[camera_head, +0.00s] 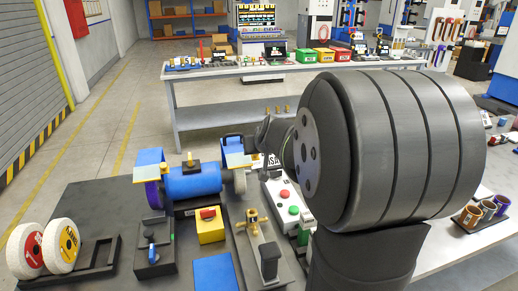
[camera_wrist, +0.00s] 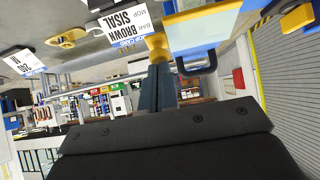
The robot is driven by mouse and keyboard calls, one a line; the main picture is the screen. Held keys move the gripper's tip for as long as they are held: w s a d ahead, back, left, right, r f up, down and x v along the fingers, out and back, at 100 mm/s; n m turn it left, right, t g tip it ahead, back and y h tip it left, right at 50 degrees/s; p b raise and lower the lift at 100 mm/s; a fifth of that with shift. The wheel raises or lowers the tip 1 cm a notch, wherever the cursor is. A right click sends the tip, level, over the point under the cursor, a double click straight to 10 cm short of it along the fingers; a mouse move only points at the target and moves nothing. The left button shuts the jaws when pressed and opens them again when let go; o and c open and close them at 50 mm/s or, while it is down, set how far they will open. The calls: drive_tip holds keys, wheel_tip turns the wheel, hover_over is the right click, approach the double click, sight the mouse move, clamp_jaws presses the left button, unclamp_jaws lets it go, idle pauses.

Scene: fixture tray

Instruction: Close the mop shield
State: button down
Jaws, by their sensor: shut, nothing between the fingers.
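The blue bench motor (camera_head: 192,182) stands on the dark bench with a wheel at each end. A blue and tan shield (camera_head: 236,152) is tilted above the right wheel (camera_head: 240,181). A similar shield (camera_head: 149,158) is above the left wheel (camera_head: 152,195). I cannot tell which is the mop shield. In the wrist view a pale panel with an orange edge (camera_wrist: 200,27) and a dark blue loop (camera_wrist: 196,63) are right of my gripper (camera_wrist: 157,70). My gripper is shut and empty, its tips close to a yellow knob (camera_wrist: 157,44); contact is unclear. My arm mostly hides the gripper in the head view.
A yellow box with a red button (camera_head: 210,223), a brass-fitted fixture (camera_head: 262,240) and a grey button box (camera_head: 288,203) stand in front of the motor. Two white wheels (camera_head: 45,247) sit in a rack at left. Label cards (camera_wrist: 125,27) show in the wrist view.

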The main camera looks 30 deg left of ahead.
drive_tip(key=shift+a+f, duration=0.15)
drive_tip(key=shift+f, duration=0.8)
wheel_tip(320, 180, up, 5)
drive_tip(key=s+d, duration=0.1)
drive_tip(key=d, duration=0.1)
drive_tip(key=s+d+f, duration=0.4)
drive_tip(key=s+f, duration=0.1)
drive_tip(key=f, duration=0.1)
drive_tip(key=shift+s+d+f, duration=0.15)
drive_tip(key=shift+d+f, duration=0.05)
drive_tip(key=shift+d, duration=0.1)
drive_tip(key=w+a+r, duration=0.4)
drive_tip(key=w+a, duration=0.2)
drive_tip(key=shift+r, duration=0.35)
